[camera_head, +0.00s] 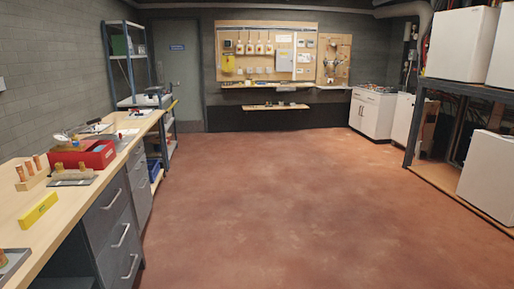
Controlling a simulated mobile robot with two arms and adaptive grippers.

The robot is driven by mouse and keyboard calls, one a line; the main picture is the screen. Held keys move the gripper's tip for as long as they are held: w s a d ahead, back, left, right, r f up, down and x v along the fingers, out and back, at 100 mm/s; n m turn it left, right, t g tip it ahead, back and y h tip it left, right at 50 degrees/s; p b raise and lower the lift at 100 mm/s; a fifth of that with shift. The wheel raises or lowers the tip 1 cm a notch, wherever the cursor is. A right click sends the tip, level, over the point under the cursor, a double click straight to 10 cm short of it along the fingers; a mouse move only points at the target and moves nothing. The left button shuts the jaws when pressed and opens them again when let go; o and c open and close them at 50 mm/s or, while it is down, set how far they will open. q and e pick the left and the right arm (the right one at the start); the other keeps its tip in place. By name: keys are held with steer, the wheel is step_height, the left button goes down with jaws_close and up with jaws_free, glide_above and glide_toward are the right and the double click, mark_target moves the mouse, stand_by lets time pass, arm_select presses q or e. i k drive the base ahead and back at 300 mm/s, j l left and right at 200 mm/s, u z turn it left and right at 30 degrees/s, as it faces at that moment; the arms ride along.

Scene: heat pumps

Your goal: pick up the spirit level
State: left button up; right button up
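A yellow bar-shaped tool, which looks like the spirit level (38,210), lies on the wooden workbench (60,228) at the left, close to the bench's front edge. It lies at a slant, its far end pointing right and away. Nothing covers it. Neither of my grippers is in view.
Beyond the level are a grey tray (73,179), a wooden block with copper pieces (31,173) and a red box (86,154). A dark tray (12,262) is nearer. Drawers with handles (114,232) front the bench. The reddish floor (265,190) is clear.

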mark_target(27, 221)
steer(key=u, duration=1.35)
steer(key=z, duration=0.4)
